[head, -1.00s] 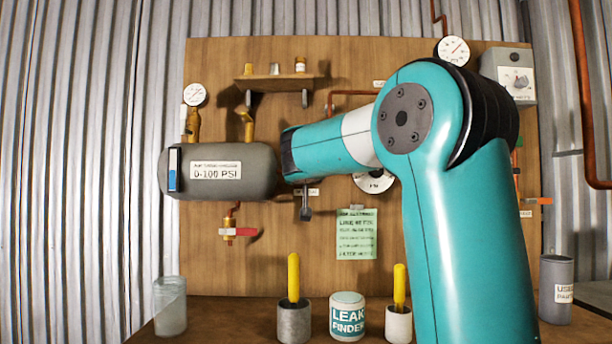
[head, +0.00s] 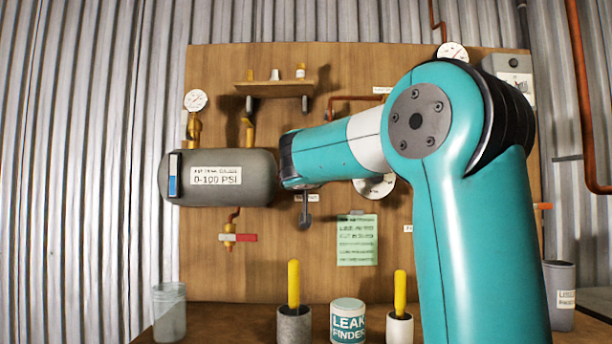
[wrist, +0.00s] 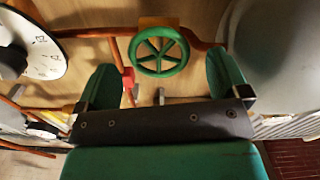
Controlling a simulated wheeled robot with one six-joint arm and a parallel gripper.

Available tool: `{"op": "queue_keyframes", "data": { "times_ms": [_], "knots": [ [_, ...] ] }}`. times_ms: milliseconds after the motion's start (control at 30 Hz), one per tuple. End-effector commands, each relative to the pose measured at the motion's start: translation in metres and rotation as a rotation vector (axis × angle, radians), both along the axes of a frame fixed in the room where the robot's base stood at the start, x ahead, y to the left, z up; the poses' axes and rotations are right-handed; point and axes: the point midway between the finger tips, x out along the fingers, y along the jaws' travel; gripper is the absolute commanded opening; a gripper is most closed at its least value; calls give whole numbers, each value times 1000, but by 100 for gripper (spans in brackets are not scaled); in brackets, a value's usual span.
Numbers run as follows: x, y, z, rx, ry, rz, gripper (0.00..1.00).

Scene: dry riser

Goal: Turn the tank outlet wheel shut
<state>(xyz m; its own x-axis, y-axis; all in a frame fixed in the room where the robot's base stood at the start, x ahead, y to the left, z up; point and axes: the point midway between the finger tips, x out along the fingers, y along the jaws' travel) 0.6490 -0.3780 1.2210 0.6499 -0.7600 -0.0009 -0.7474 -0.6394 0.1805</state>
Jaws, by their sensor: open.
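The green spoked wheel (wrist: 159,52) sits on a yellow fitting on a copper pipe in the wrist view. The pipe runs right to the grey tank (wrist: 281,55). My gripper (wrist: 165,82) is open, with one green finger to each side of the wheel in the picture. Nothing is held, and I cannot tell how far the fingertips are from the wheel. In the head view the tank (head: 219,177) hangs at the left of the wooden board, labelled 0-100 PSI. There my arm hides the wheel and I cannot make out the fingers.
A white dial (wrist: 29,45) is left of the gripper in the wrist view. A red-handled valve (head: 238,238) hangs below the tank. A green note (head: 357,240) is on the board (head: 270,270). Cups and a Leak Finder tub (head: 347,321) stand on the bench below.

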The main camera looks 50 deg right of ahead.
Motion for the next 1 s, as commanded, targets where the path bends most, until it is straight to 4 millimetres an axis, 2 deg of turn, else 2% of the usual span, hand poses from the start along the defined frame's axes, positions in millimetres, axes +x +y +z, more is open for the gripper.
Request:
{"op": "queue_keyframes", "data": {
  "times_ms": [400, 533, 600, 1000],
  "knots": [
    [-67, 80, -1, 2, -3, 8, 93],
    [-84, 100, -1, 2, -1, 7, 93],
    [-86, 103, -8, -3, -5, -1, 93],
    [-99, 118, -5, -3, -3, -2, 93]
  ]
}}
